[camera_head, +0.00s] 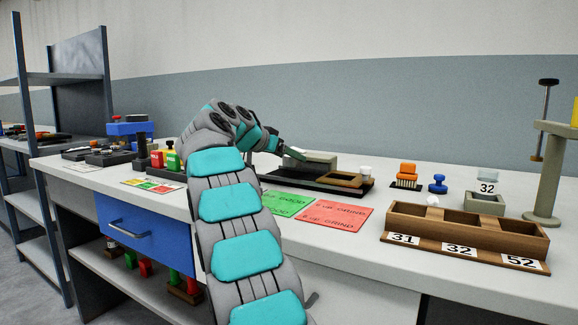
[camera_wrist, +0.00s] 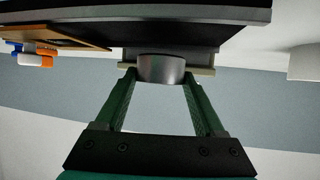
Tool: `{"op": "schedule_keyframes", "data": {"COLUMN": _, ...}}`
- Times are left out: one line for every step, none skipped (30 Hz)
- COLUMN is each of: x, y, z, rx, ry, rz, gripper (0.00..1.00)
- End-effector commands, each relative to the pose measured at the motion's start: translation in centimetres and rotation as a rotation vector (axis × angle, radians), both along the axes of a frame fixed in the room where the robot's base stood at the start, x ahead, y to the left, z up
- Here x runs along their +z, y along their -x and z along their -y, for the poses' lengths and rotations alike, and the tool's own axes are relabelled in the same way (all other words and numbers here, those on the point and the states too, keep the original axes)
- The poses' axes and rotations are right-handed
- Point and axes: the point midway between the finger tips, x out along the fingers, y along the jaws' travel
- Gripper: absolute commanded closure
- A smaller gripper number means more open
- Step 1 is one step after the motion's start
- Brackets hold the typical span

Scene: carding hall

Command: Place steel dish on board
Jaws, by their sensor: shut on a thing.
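My gripper (camera_head: 284,149) reaches over the back of the bench, beside a dark board (camera_head: 312,187). The board carries a grey block (camera_head: 312,157) and a wooden-framed square (camera_head: 346,179). In the wrist view my gripper (camera_wrist: 160,82) has its green fingers on either side of the round steel dish (camera_wrist: 161,69), shut on it. The grey block and the dark board (camera_wrist: 235,16) show behind and above the dish there. A small pale patch at my fingertips in the head view may be the dish. I cannot tell whether the dish touches the block.
Green cards (camera_head: 289,203) and a red card (camera_head: 337,215) lie in front of the board. A wooden compartment box (camera_head: 466,230), an orange brush (camera_head: 407,174), a blue knob (camera_head: 438,184) and a stand (camera_head: 545,170) are to the right. A blue drawer (camera_head: 146,238) is below left.

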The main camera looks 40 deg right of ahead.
Motion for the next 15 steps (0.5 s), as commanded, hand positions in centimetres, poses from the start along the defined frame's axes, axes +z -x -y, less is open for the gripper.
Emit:
{"op": "schedule_keyframes", "data": {"x": -0.4, "y": 0.0, "z": 0.0, "rx": 0.0, "ry": -0.001, "rz": -0.002, "gripper": 0.9}}
{"op": "schedule_keyframes", "data": {"x": -0.6, "y": 0.0, "z": 0.0, "rx": 0.0, "ry": -0.001, "rz": -0.002, "gripper": 0.9}}
{"op": "schedule_keyframes", "data": {"x": -0.9, "y": 0.0, "z": 0.0, "rx": 0.001, "ry": 0.0, "rz": -0.003, "gripper": 0.9}}
{"op": "schedule_keyframes", "data": {"x": -1.1, "y": 0.0, "z": 0.0, "rx": 0.001, "ry": -0.001, "rz": -0.002, "gripper": 0.9}}
{"op": "schedule_keyframes", "data": {"x": -1.3, "y": 0.0, "z": 0.0, "rx": 0.0, "ry": -0.001, "rz": -0.001, "gripper": 0.9}}
{"op": "schedule_keyframes", "data": {"x": -1.7, "y": 0.0, "z": 0.0, "rx": 0.0, "ry": -0.001, "rz": -0.003, "gripper": 0.9}}
{"op": "schedule_keyframes", "data": {"x": -1.9, "y": 0.1, "z": 0.0, "rx": 0.0, "ry": -0.001, "rz": -0.004, "gripper": 0.9}}
{"op": "schedule_keyframes", "data": {"x": -2.2, "y": 0.1, "z": 0.0, "rx": -0.002, "ry": -0.002, "rz": -0.004, "gripper": 0.9}}
{"op": "schedule_keyframes", "data": {"x": -2.4, "y": 0.1, "z": 0.0, "rx": -0.002, "ry": -0.002, "rz": -0.004, "gripper": 0.9}}
{"op": "schedule_keyframes", "data": {"x": -2.5, "y": 0.1, "z": 0.0, "rx": -0.001, "ry": -0.001, "rz": -0.003, "gripper": 0.9}}
{"op": "schedule_keyframes", "data": {"x": -2.5, "y": 0.1, "z": 0.0, "rx": 0.0, "ry": -0.002, "rz": -0.002, "gripper": 0.9}}
{"op": "schedule_keyframes", "data": {"x": -2.6, "y": 0.1, "z": 0.0, "rx": -0.001, "ry": -0.001, "rz": 0.0, "gripper": 0.9}}
{"op": "schedule_keyframes", "data": {"x": -2.6, "y": 0.1, "z": 0.0, "rx": -0.001, "ry": -0.001, "rz": 0.002, "gripper": 0.9}}
{"op": "schedule_keyframes", "data": {"x": -2.6, "y": 0.1, "z": 0.0, "rx": -0.001, "ry": -0.001, "rz": 0.002, "gripper": 0.9}}
{"op": "schedule_keyframes", "data": {"x": -2.6, "y": 0.0, "z": 0.0, "rx": 0.0, "ry": -0.001, "rz": 0.002, "gripper": 0.9}}
